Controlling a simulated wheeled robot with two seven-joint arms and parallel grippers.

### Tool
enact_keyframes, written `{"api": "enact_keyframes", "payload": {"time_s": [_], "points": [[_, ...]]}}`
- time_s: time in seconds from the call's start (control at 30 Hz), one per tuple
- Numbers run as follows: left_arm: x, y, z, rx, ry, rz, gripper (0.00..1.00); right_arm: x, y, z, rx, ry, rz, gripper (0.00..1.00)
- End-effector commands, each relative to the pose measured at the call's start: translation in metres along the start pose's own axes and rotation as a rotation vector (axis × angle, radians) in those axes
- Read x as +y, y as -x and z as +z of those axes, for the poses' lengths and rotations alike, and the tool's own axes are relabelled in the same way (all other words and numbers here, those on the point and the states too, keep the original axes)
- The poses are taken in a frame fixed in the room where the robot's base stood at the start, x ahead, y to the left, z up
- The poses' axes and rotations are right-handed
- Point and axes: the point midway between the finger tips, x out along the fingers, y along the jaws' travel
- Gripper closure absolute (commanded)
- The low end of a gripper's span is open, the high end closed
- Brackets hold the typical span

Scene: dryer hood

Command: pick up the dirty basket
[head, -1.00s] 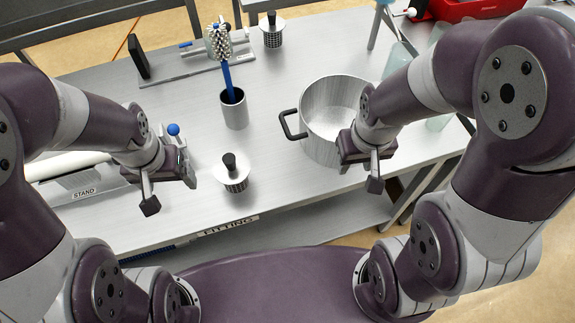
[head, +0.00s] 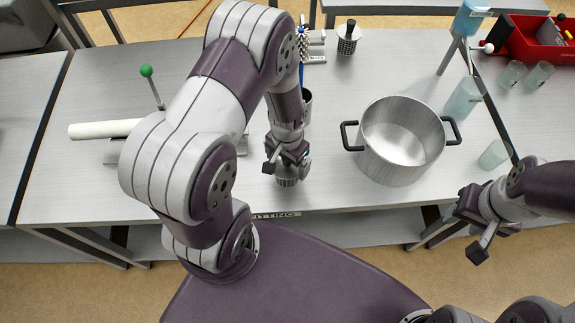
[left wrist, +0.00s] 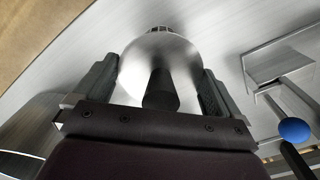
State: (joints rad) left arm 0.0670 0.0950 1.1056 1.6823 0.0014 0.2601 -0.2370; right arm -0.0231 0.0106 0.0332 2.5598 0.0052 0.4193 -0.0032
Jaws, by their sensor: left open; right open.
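One small metal basket (head: 287,181) stands near the table's front edge, mostly hidden under my left gripper (head: 286,160) in the head view. In the left wrist view its black knob (left wrist: 161,90) and round pale top (left wrist: 158,50) lie between the two fingers of my left gripper (left wrist: 157,85). The fingers are open, one on each side, and no grip shows. A second basket (head: 348,37), perforated and with a black knob, stands at the back. I cannot tell which basket is dirty. My right gripper (head: 476,222) is open and empty off the front right of the table.
A large two-handled pot (head: 400,140) stands right of my left gripper. A grey cup (head: 306,105) with a brush is partly behind my left arm. A white roll (head: 100,129) lies at left. A red box (head: 540,45) and clear glasses (head: 492,154) are at right.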

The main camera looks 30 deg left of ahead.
Motion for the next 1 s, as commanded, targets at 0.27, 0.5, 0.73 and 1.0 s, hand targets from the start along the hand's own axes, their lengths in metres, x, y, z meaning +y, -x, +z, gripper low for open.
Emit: {"api": "enact_keyframes", "payload": {"time_s": [0.27,0.5,0.73,1.0], "points": [[0.0,-0.005,-0.001,0.002,0.0,0.0,0.09,0.0,0.0,0.0,-0.001,0.0,0.0,0.55],[0.0,-0.004,-0.001,0.002,0.0,0.0,0.41,0.0,0.0,0.0,-0.001,0.0,0.0,0.55],[0.0,0.013,-0.002,0.007,0.0,-0.002,0.41,0.0,-0.004,0.001,-0.001,0.0,0.0,0.55],[0.0,0.077,-0.002,0.007,0.0,-0.002,0.41,0.0,-0.013,0.002,-0.001,0.0,0.0,0.55]]}}
